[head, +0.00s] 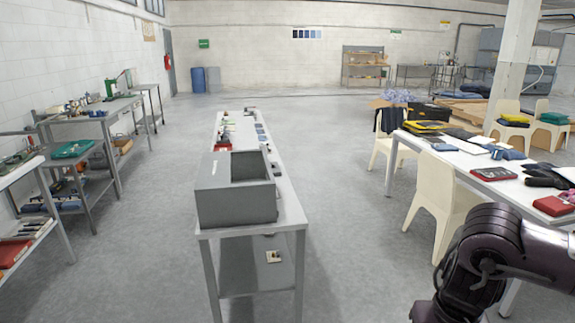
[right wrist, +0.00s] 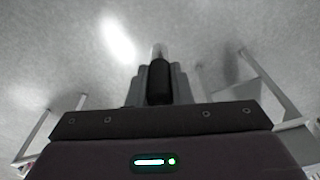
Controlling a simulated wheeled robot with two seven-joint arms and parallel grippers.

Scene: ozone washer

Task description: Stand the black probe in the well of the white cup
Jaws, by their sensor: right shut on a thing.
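My right gripper (right wrist: 160,70) shows in the right wrist view, shut on the black probe (right wrist: 159,84). The probe sits between the two grey fingers, with a paler, narrow tip (right wrist: 158,50) sticking out past them. The grey floor shows behind it, and nothing is seen touching the tip. In the head view only part of my right arm shows at the lower right; its gripper is outside the picture. My left gripper is in neither view. I cannot make out the white cup in either view.
A long narrow table (head: 293,212) stands ahead with a grey open box (head: 235,205) on its near end. A white table (head: 450,157) with folded cloths and cream chairs (head: 433,207) stand at right. Shelved benches (head: 88,118) line the left wall. Floor between is clear.

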